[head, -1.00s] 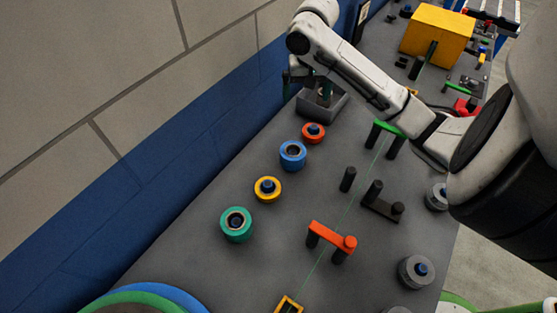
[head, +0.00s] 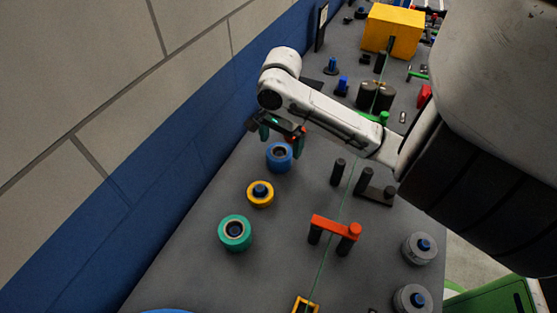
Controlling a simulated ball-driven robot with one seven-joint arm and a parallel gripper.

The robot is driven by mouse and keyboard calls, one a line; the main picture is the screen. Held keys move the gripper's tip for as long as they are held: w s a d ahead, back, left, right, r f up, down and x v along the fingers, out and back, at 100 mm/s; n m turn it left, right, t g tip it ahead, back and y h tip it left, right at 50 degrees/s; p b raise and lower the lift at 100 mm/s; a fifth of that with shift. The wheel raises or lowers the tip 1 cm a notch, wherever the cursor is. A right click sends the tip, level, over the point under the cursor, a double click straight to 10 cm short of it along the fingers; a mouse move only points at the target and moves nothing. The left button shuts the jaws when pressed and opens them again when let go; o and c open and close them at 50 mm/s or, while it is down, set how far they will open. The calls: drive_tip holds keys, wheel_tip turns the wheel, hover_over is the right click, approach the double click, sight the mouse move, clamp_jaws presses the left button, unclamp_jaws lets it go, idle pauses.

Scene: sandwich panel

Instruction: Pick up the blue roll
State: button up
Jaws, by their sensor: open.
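The blue roll (head: 279,157), a ring with a dark centre, lies on the grey panel near its left edge, beyond the yellow roll. My gripper (head: 280,138) is open, with its fingers on either side of the roll's far part as seen from the head. It is close above or at the roll; I cannot tell whether the fingers touch it. The fingertips are small and partly dark, and my gripper covers the area just behind the roll.
A yellow roll (head: 260,194) and a green roll (head: 235,233) lie nearer. An orange bar on dark posts (head: 336,227) stands to the right, with dark pegs (head: 338,171) behind it. Two grey rolls (head: 419,249) sit near the right edge. A wall runs along the left.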

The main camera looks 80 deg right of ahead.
sight(279, 155)
drive_tip(key=shift+w+a+f, duration=0.1)
drive_tip(key=shift+f, duration=1.3)
drive_tip(key=shift+w+a+f, duration=0.1)
drive_tip(key=shift+f, duration=1.3)
drive_tip(key=shift+c, duration=0.4)
drive_tip(key=c, duration=1)
drive_tip(key=shift+r, duration=0.1)
